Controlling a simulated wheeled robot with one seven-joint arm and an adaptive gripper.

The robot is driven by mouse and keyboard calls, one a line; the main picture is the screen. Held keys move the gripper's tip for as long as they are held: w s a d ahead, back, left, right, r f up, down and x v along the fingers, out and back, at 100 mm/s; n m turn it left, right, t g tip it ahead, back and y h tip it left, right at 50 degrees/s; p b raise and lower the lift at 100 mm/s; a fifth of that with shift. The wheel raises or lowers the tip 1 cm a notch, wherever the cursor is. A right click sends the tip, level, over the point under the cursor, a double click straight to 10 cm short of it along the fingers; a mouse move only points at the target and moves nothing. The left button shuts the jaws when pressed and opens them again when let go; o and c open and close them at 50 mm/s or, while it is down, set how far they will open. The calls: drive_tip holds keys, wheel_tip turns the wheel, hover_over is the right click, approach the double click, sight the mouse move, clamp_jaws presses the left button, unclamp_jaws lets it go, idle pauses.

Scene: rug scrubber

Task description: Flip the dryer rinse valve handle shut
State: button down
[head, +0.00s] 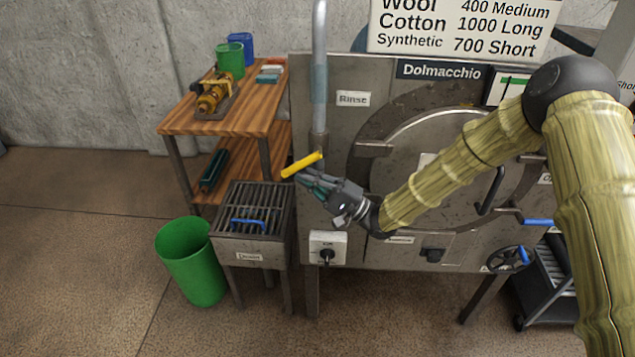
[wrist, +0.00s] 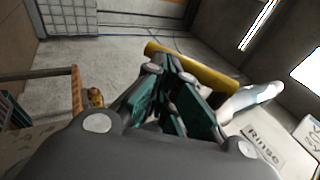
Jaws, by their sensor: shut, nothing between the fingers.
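The yellow rinse valve handle (head: 302,165) sits on the vertical pipe (head: 319,85) at the left edge of the dryer, below the "Rinse" label (head: 352,98). It points out to the left and slightly down in the head view. My gripper (head: 306,181) is shut and empty, just below the handle. In the wrist view the handle (wrist: 190,66) lies across, just beyond my gripper's fingertips (wrist: 172,68). I cannot tell whether they touch. The valve body is partly hidden.
The dryer front (head: 375,255) with its round door is behind and right of my gripper. A drain box (head: 252,222) with a blue handle stands below left, beside a green bin (head: 190,262). A wooden shelf table (head: 245,122) stands behind left.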

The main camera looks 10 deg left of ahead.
sight(293, 171)
drive_tip(key=shift+s+r+b+x, duration=0.15)
drive_tip(key=shift+b+x, duration=0.05)
drive_tip(key=shift+x, duration=0.8)
drive_tip(key=shift+s+r+b+x, duration=0.15)
drive_tip(key=shift+b+x, duration=0.05)
drive_tip(key=shift+x, duration=0.8)
drive_tip(key=shift+d, duration=0.1)
drive_tip(key=shift+s+d+f+b, duration=0.1)
drive_tip(key=shift+f+b, duration=0.25)
drive_tip(key=shift+f, duration=0.1)
drive_tip(key=d+f+b, duration=0.1)
drive_tip(key=d+f, duration=0.1)
drive_tip(key=f, duration=0.4)
drive_tip(key=s+d+f+b, duration=0.1)
drive_tip(key=d+f+b, duration=0.1)
drive_tip(key=f, duration=0.4)
drive_tip(key=shift+s+d, duration=0.35)
